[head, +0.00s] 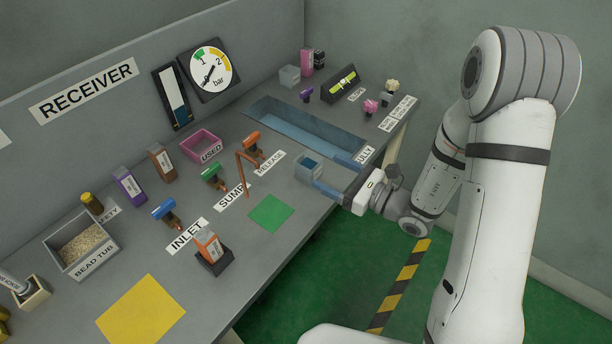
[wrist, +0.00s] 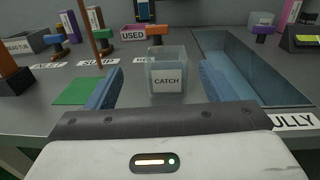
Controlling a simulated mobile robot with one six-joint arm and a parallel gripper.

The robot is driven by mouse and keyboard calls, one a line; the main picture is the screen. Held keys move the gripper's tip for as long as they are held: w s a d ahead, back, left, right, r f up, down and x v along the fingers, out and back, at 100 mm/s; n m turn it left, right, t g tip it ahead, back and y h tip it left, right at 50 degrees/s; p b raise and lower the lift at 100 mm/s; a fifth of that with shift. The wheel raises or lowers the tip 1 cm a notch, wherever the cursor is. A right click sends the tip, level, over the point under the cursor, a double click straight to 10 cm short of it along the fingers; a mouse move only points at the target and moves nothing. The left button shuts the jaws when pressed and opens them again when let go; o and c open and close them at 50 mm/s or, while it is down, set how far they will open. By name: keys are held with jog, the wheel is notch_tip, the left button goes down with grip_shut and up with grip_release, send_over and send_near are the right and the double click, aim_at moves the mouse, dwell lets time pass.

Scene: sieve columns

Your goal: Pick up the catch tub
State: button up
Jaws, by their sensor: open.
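The catch tub is a small clear grey-blue box with a white CATCH label (wrist: 167,80). It stands upright on the grey bench near the trough, and in the head view the tub (head: 308,168) is just beyond my fingertips. My gripper (head: 333,178) is open and empty, low over the bench's front edge. In the wrist view my gripper's two blue fingers (wrist: 160,88) are spread, one to the left and one to the right of the tub, with gaps on both sides. The tub seems a little ahead of the fingers; I cannot tell whether they overlap it in depth.
A sunken trough (head: 305,130) lies behind and right of the tub. A copper pipe (head: 243,170) and orange valve (head: 251,148) stand to its left. A green square (head: 271,214) marks bare bench nearby. A pink USED tray (head: 201,146) is farther back.

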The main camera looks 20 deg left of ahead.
aim_at(319, 165)
jog(key=shift+w+f+m+t, duration=0.3)
jog(key=shift+w+f+m, duration=0.1)
jog(key=shift+f, duration=0.2)
jog(key=shift+w+a, duration=0.15)
jog(key=shift+a, duration=0.2)
jog(key=b+x, duration=0.1)
jog(key=x, duration=0.5)
jog(key=shift+w+a+r, duration=0.1)
jog(key=shift+w+a, duration=0.1)
jog(key=shift+a, duration=0.15)
jog(key=shift+c, duration=0.5)
jog(key=c, duration=1)
jog(key=shift+o, duration=0.2)
jog(key=shift+r, duration=0.1)
